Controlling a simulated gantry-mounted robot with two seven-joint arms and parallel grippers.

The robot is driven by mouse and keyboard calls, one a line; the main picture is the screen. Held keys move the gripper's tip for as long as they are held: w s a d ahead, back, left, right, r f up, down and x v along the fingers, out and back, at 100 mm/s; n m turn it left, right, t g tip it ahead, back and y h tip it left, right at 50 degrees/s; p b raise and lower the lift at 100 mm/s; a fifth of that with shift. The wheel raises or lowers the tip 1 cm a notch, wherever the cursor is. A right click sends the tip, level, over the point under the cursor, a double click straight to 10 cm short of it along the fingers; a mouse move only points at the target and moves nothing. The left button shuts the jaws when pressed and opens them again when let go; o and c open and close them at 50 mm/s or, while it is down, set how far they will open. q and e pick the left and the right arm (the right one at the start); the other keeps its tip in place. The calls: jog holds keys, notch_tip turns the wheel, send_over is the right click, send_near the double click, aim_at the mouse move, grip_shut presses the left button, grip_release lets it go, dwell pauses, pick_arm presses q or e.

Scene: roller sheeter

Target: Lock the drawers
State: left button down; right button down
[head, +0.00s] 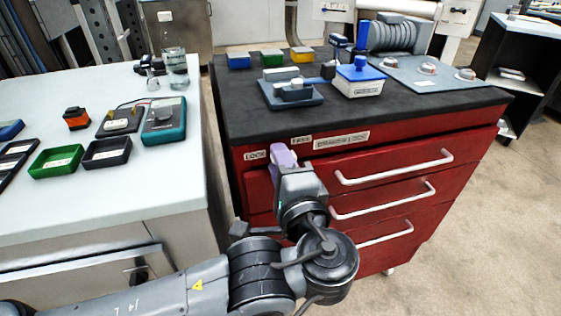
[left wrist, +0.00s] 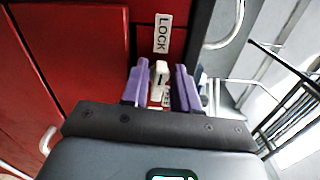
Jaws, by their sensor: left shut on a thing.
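The red drawer cabinet (head: 395,205) stands at the centre right with several drawers, which look closed. A "LOCK" label (head: 255,154) and a "FREE" label (head: 301,140) are on its upper front edge. My left gripper (head: 283,156) is at this edge between the two labels, its purple fingers hiding what lies behind them. In the left wrist view, my left gripper (left wrist: 161,87) has its fingers shut on a small white lock knob (left wrist: 160,75) with a dark mark. The "LOCK" label (left wrist: 163,34) is just beyond it. My right gripper is not in view.
White bar handles (head: 395,168) stick out from the drawer fronts. The black cabinet top (head: 240,110) holds small trays, a white and blue box (head: 359,80) and a grey plate. A light workbench (head: 150,185) with trays and meters stands close on the left.

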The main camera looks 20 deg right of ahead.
pick_arm(q)
jog(key=shift+n, duration=0.7)
jog(key=c, duration=1.1)
grip_release()
jog(key=shift+c, duration=0.2)
jog(key=shift+m, duration=0.3)
